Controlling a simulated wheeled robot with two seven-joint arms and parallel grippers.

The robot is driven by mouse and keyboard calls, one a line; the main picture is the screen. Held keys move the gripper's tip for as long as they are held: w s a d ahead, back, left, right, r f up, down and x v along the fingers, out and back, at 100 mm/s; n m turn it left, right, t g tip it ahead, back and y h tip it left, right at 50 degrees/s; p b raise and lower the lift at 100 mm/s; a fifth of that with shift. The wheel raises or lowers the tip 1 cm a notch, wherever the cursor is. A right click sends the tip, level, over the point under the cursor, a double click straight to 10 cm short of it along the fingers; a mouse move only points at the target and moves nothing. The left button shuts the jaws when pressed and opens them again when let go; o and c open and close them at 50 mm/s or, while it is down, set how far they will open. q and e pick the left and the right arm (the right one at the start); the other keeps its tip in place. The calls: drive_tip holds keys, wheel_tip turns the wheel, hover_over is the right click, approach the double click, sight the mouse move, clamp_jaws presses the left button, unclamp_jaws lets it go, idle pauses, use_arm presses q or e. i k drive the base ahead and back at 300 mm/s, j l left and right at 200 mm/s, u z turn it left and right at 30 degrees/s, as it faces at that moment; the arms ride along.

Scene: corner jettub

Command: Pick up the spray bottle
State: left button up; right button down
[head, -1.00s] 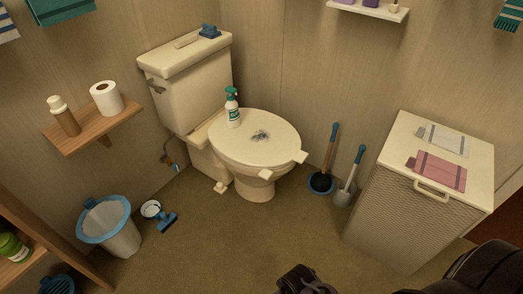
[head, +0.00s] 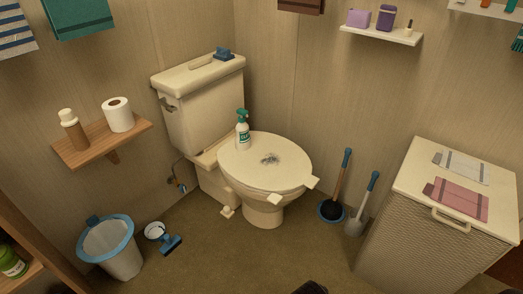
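The spray bottle (head: 242,131) is white with a green trigger head and a green label. It stands upright on the closed toilet lid (head: 283,165), at the lid's back left near the tank. Nothing of mine touches it. Neither of my grippers can be made out; only a small dark piece shows at the bottom edge, and I cannot tell which part it is.
A wooden shelf (head: 88,158) with a brown bottle and paper roll is at the left. A bin (head: 113,252) stands below it. A plunger (head: 333,207) and brush (head: 361,209) stand right of the toilet (head: 263,213). A hamper (head: 428,228) is at the right. Floor in front is open.

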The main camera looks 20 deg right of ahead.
sight(243, 139)
drive_tip(key=i+l+u, duration=0.35)
drive_tip(key=i+l, duration=0.2)
drive_tip(key=i+l+u, duration=0.35)
drive_tip(key=i+l, duration=0.2)
drive_tip(key=l, duration=0.15)
